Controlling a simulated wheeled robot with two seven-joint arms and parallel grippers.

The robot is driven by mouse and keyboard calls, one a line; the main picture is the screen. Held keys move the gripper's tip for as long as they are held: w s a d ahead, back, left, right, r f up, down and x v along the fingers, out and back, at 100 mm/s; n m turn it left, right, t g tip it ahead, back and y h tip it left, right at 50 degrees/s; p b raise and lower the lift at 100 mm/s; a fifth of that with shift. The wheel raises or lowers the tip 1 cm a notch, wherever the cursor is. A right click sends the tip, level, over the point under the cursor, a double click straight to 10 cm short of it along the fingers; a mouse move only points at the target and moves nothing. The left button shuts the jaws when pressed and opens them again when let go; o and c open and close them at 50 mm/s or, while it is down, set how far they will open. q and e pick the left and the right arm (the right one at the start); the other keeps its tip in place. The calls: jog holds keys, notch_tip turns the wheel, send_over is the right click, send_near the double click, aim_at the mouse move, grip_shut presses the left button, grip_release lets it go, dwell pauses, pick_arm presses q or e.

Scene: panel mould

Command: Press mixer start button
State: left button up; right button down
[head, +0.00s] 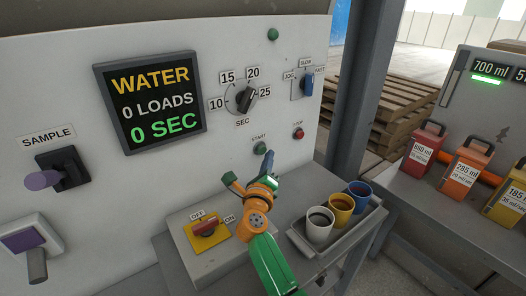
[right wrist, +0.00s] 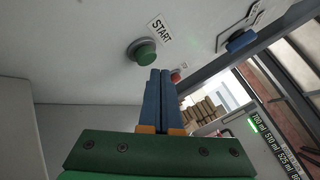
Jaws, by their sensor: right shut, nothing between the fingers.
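The green start button (head: 260,148) sits on the pale panel under its START label. It also shows in the right wrist view (right wrist: 146,54) as a green cap in a grey collar. My right gripper (head: 267,157) is shut and empty, with its fingertips just below and to the right of the button in the head view. In the right wrist view its blue fingers (right wrist: 160,74) lie together, tips beside the button; a gap shows between them and the cap. Whether they touch the panel cannot be told. My left gripper is not in view.
The red stop button (head: 298,133) is right of the start button. A SEC dial (head: 245,99) and a screen (head: 150,101) reading WATER, 0 LOADS, 0 SEC are above. A red OFF/ON switch (head: 205,229) and a tray (head: 334,250) of three cups are below.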

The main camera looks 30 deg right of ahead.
jog(key=shift+w, duration=0.1)
dwell(0.7)
jog(key=shift+w, duration=0.3)
